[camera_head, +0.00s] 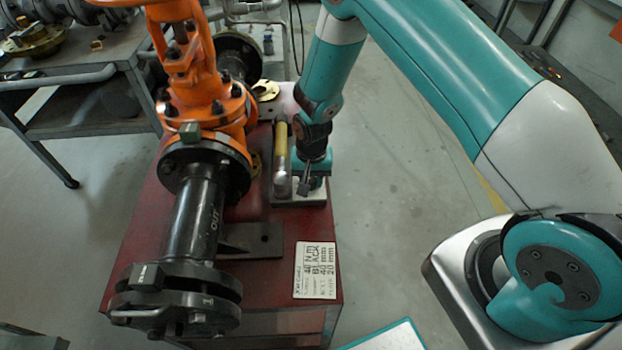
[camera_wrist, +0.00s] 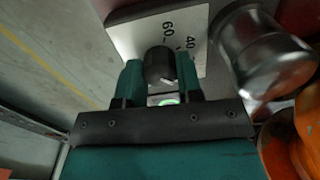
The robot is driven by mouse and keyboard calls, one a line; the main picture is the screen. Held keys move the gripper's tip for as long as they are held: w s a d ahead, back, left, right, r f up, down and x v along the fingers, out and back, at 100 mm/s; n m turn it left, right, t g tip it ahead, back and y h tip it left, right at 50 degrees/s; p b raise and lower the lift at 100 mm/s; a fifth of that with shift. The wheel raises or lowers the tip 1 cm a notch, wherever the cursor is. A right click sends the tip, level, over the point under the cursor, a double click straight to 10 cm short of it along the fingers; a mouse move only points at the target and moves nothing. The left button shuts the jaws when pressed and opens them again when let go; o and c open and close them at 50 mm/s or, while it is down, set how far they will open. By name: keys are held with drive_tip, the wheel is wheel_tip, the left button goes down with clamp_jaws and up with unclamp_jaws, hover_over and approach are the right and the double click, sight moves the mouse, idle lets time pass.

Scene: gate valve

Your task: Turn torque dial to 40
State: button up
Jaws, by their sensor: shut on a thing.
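The torque dial's dark round knob (camera_wrist: 158,67) stands on a pale scale plate (camera_wrist: 125,36) in the wrist view. The printed marks 60 and 40 show on the plate, 60 just above the knob and 40 to its right. My gripper (camera_wrist: 160,62) has its two teal fingers on either side of the knob and is shut on it. The knob's pointer is not clear. In the head view my gripper (camera_head: 309,184) reaches down to the grey-white dial box, whose scale (camera_head: 303,200) is mostly hidden by it.
A yellow-handled tool (camera_head: 282,150) lies just left of the dial. The orange gate valve (camera_head: 205,105) and its black flanged pipe (camera_head: 192,220) stand further left on the red bench (camera_head: 135,225). A printed card (camera_head: 316,270) reads 40 Nm and BLACK. Floor right of the bench is clear.

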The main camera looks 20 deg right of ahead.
sight(312, 178)
drive_tip(key=n+b, duration=0.1)
drive_tip(key=n, duration=0.5)
drive_tip(key=shift+n, duration=0.3)
drive_tip(key=n, duration=0.6)
drive_tip(key=shift+n, duration=0.3)
drive_tip(key=o, duration=0.9)
drive_tip(key=shift+r, duration=0.15)
drive_tip(key=shift+w+d+r+b, duration=0.1)
drive_tip(key=shift+r+b, duration=0.1)
drive_tip(key=shift+r, duration=4.1)
drive_tip(key=shift+w+d+r+b, duration=0.1)
drive_tip(key=shift+r+b, duration=0.1)
drive_tip(key=shift+r, duration=4.1)
